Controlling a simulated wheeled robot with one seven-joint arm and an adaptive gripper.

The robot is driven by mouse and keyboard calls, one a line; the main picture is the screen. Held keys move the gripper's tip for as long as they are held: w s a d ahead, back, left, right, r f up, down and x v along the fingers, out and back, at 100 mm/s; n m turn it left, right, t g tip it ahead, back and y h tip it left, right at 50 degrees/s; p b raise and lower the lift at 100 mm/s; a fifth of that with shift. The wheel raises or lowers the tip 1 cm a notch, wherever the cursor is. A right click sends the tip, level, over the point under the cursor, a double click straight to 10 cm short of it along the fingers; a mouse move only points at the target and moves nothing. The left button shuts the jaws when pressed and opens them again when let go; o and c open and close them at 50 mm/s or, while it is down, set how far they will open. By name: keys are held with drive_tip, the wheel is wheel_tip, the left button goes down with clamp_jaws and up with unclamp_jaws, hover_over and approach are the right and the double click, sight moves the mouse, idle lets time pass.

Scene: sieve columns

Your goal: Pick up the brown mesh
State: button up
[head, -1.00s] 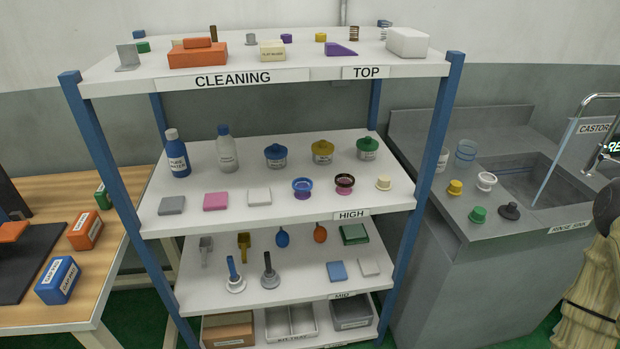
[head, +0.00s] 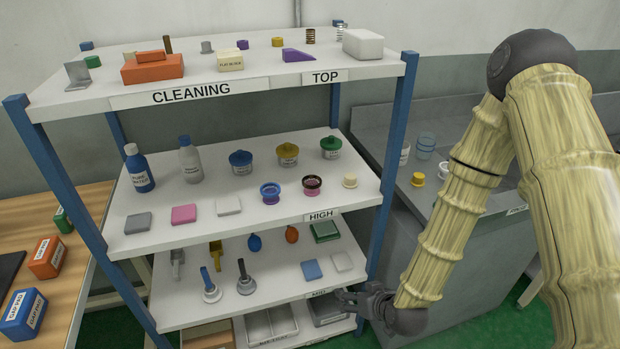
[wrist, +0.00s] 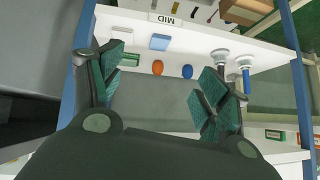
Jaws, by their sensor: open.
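A small round piece with a dark brown rim and pink parts (head: 312,186) stands on the HIGH shelf (head: 150,240) in the head view. It looks like the brown mesh, but the mesh itself is too small to make out. A blue and purple piece of the same shape (head: 270,193) stands just left of it. My gripper (head: 345,298) is lower, by the front right edge of the MID shelf. In the wrist view my gripper (wrist: 163,70) is open, with nothing between its fingers. The brown piece cannot be made out in the wrist view.
A cream cap (head: 350,181) stands right of the brown piece. Lidded jars, including a yellow one (head: 288,156), stand behind. A white sponge (head: 228,206) lies to the left. A blue rack post (head: 392,150) stands between the shelves and the grey sink unit.

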drive_tip(key=w+a+r+n+t+y, duration=0.1)
drive_tip(key=w+a+r+t+y, duration=0.15)
drive_tip(key=w+r, duration=0.8)
drive_tip(key=n+t+p, duration=0.1)
drive_tip(key=n+t, duration=0.1)
drive_tip(key=t, duration=0.1)
approach(314, 183)
drive_tip(key=shift+y, duration=0.45)
drive_tip(key=w, duration=0.2)
drive_tip(key=w+p, duration=0.1)
drive_tip(key=w, duration=0.1)
drive_tip(key=shift+a+f, duration=0.25)
drive_tip(key=shift+f, duration=0.15)
drive_tip(key=shift+s+a+p+x, duration=0.15)
drive_tip(key=shift+p+x, duration=0.5)
drive_tip(key=shift+x, duration=0.9)
drive_tip(key=shift+s+a+p+x, duration=0.15)
drive_tip(key=shift+p+x, duration=0.45)
drive_tip(key=shift+x, duration=1)
drive_tip(key=shift+a+f, duration=0.1)
drive_tip(key=shift+f, duration=0.05)
drive_tip(key=c, duration=0.9)
